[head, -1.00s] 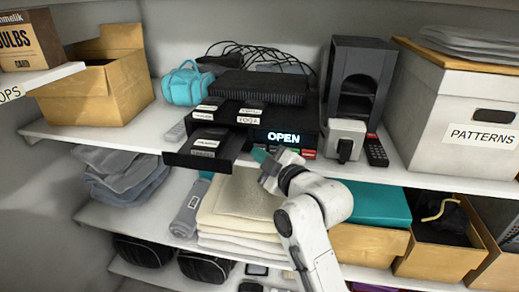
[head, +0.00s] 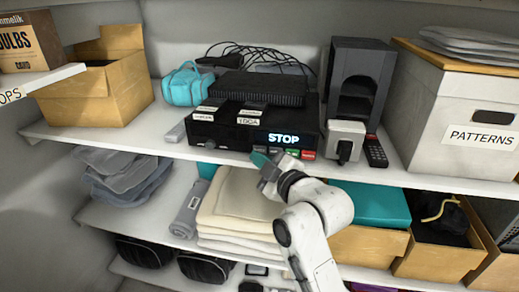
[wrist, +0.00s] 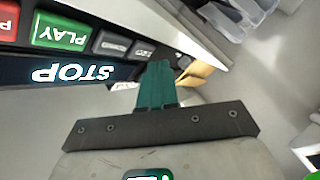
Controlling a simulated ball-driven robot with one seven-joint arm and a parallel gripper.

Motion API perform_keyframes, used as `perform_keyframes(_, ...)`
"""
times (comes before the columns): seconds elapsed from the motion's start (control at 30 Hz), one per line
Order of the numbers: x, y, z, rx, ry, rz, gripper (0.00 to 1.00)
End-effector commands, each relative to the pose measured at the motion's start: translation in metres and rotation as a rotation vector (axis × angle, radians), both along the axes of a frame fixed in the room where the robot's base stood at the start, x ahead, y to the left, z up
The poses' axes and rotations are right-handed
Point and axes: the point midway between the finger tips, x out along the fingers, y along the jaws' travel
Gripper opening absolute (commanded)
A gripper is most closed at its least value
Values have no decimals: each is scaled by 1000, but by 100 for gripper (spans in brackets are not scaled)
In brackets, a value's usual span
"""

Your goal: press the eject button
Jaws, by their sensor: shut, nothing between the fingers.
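The black player (head: 225,135) stands on the shelf with its front tray shut. Its lit display (head: 283,138) reads STOP, upside down in the wrist view (wrist: 72,72). Below the display is a button row with a red button (head: 308,155) and a green PLAY button (head: 292,154). In the wrist view, a dark button (wrist: 143,50) at the row's end lies right by my fingertips; its marking is too small to read. My gripper (head: 260,157) has teal fingers, shut and empty, also seen in the wrist view (wrist: 157,72). I cannot tell whether the tips touch that button.
A white-fronted box (head: 345,138) and a remote (head: 375,152) stand right of the player. A teal bag (head: 187,86) and a cardboard box (head: 95,90) are at left. Folded towels (head: 235,205) lie on the shelf below, behind my gripper.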

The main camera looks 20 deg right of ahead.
Motion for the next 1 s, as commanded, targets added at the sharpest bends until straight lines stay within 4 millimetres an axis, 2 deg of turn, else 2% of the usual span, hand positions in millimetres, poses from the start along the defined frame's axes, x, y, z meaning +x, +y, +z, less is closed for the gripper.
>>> perform_keyframes(0.27, -2, 2, 0, 0, 0, 1, 0)
perform_keyframes(0.73, -35, 27, 0, 0, 0, 3, 0)
perform_keyframes(1.0, -41, 30, 0, -1, -1, 1, 0)
